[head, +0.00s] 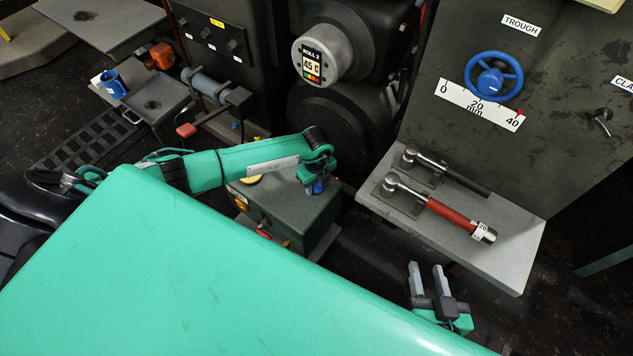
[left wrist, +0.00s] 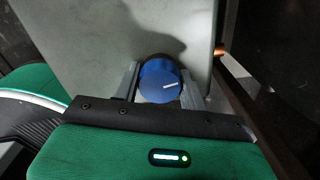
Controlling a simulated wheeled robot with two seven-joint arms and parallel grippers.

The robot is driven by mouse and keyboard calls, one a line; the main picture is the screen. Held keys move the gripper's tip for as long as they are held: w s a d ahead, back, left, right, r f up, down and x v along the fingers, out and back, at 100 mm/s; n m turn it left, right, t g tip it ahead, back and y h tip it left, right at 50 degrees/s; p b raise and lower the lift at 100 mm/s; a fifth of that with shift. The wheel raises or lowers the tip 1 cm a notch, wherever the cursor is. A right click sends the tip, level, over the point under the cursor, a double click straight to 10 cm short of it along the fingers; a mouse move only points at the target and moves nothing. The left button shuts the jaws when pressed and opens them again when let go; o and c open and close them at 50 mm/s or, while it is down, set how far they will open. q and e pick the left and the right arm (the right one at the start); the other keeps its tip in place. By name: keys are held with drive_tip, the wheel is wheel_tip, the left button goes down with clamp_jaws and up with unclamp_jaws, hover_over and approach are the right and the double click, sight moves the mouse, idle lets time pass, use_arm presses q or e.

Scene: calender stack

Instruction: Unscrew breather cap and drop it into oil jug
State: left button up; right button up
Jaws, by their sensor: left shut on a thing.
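My left gripper (head: 317,184) is over the grey-green box (head: 283,207) at mid-picture in the head view. It is shut on the blue breather cap (head: 318,188), which mostly hides under the gripper there. In the left wrist view the round cap (left wrist: 160,83), with a white line on its top, sits between the two fingers, over the box top (left wrist: 120,25). I cannot tell whether the cap still sits on its seat. A blue open container (head: 113,85), likely the oil jug, stands at the upper left. My right gripper (head: 430,278) is open and empty at the lower right.
A grey shelf (head: 510,262) at the right holds a red-handled wrench (head: 450,212) and a dark-handled one (head: 455,176). A blue handwheel (head: 493,76) is on the panel above. A grey tray stand (head: 172,88) and dark machine rollers (head: 345,120) stand behind my left arm.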

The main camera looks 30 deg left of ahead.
use_arm(q)
drive_tip(key=shift+n+p, duration=0.3)
drive_tip(key=shift+n, duration=0.3)
drive_tip(key=shift+r+n+p, duration=0.15)
drive_tip(key=shift+n+p, duration=0.75)
drive_tip(key=shift+n, duration=0.2)
